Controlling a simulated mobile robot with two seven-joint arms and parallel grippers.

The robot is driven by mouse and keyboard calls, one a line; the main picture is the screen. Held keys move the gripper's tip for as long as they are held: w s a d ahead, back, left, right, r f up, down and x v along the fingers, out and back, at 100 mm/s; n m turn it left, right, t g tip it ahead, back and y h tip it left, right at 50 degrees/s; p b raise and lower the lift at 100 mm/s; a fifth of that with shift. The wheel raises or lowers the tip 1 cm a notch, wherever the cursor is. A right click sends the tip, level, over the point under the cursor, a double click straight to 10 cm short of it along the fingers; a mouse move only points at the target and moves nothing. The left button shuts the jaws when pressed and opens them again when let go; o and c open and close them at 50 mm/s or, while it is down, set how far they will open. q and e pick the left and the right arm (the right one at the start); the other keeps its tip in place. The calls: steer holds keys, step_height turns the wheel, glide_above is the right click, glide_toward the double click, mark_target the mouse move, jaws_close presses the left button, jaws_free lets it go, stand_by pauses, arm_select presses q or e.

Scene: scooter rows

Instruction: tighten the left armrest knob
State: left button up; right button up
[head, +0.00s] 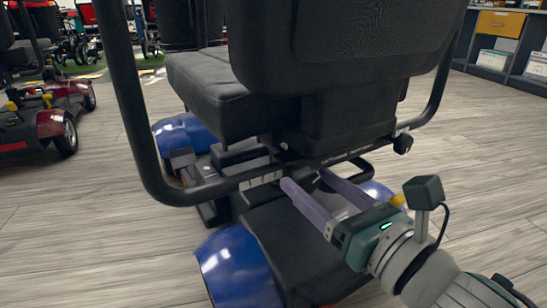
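A blue scooter with a black seat (215,85) is seen from behind. Its left armrest tube (128,105) curves down and runs into the bracket under the seat back. I cannot make out the left armrest knob clearly among the dark parts there. A black knob (403,143) shows at the right armrest tube (448,75). My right gripper (306,179) reaches in from the lower right, its two purple fingers apart with nothing clearly held between them. Its fingertips are near the inner end of the left tube; I cannot tell whether they touch it. My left gripper is out of view.
The blue rear fender (240,268) and black rear deck of the scooter lie below my gripper. A red scooter (48,118) stands at the left, with more scooters behind. A shelf unit (500,45) is at the back right. The wood floor is free on both sides.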

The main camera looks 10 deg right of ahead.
jaws_close()
stand_by(0.3)
steer(key=shift+m, duration=1.2)
steer(key=m, duration=0.3)
steer(key=shift+d+m+p, duration=0.1)
steer(key=shift+m+p, duration=0.2)
steer(key=m+p, duration=0.1)
steer(key=m, duration=0.5)
steer(key=shift+d+f, duration=0.1)
steer(key=m+p, duration=0.1)
steer(key=m, duration=0.5)
steer(key=shift+f+m, duration=0.15)
steer(key=shift+m, duration=0.15)
steer(key=m, duration=0.5)
steer(key=shift+f, duration=0.1)
steer(key=shift+m, duration=0.3)
